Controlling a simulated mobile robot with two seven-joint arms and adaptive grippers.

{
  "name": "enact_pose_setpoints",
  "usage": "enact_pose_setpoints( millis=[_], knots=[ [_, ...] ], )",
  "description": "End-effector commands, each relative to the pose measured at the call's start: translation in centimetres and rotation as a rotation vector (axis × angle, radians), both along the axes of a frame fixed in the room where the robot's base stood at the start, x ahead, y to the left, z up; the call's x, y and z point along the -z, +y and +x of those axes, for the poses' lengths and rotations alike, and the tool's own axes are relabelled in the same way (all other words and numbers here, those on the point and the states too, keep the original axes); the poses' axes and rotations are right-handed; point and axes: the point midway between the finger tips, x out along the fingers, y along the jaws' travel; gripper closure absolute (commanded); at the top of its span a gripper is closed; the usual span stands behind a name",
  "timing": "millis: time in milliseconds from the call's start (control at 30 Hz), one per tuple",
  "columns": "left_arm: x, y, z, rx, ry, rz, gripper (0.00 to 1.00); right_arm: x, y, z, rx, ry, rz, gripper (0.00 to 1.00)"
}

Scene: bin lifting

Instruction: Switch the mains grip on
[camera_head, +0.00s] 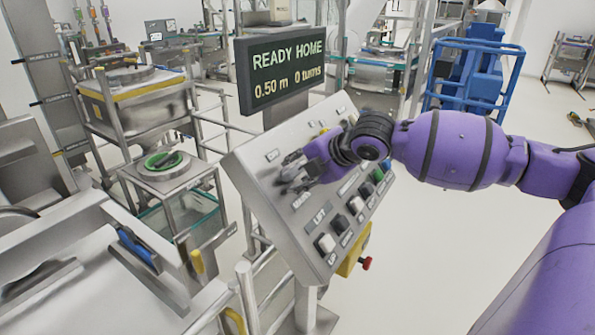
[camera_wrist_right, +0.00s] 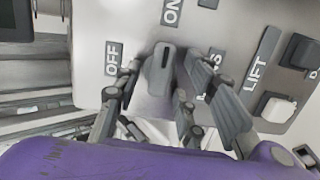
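The mains grip (camera_wrist_right: 159,70) is a grey elongated rotary handle on the sloping control panel (camera_head: 250,180). In the right wrist view its long axis points up towards the ON label (camera_wrist_right: 172,11); the OFF label (camera_wrist_right: 112,58) is to its left. My right gripper (camera_wrist_right: 162,72) is open, with its fingers on either side of the grip and visible gaps between. In the head view my right gripper (camera_head: 290,178) is at the panel's left part and hides the grip. My left gripper is not in view.
A display (camera_head: 280,70) behind the panel reads READY HOME, 0.50 m, 0 turns. Push buttons, including a white one (camera_head: 326,243) by LIFT, line the panel's lower edge. A red knob (camera_head: 366,263) is below. Metal rails stand to the left.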

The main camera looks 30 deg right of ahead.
Motion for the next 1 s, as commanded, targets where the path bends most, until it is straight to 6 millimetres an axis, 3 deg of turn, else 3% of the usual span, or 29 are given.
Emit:
enact_pose_setpoints(
  millis=[367,1000],
  knots=[
    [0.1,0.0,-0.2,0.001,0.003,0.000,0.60,-0.4,-0.4,-0.6,0.002,0.000,-0.004,0.62],
    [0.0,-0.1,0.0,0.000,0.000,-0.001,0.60,-4.3,-0.9,-5.3,0.000,0.001,0.005,0.62]
  ],
)
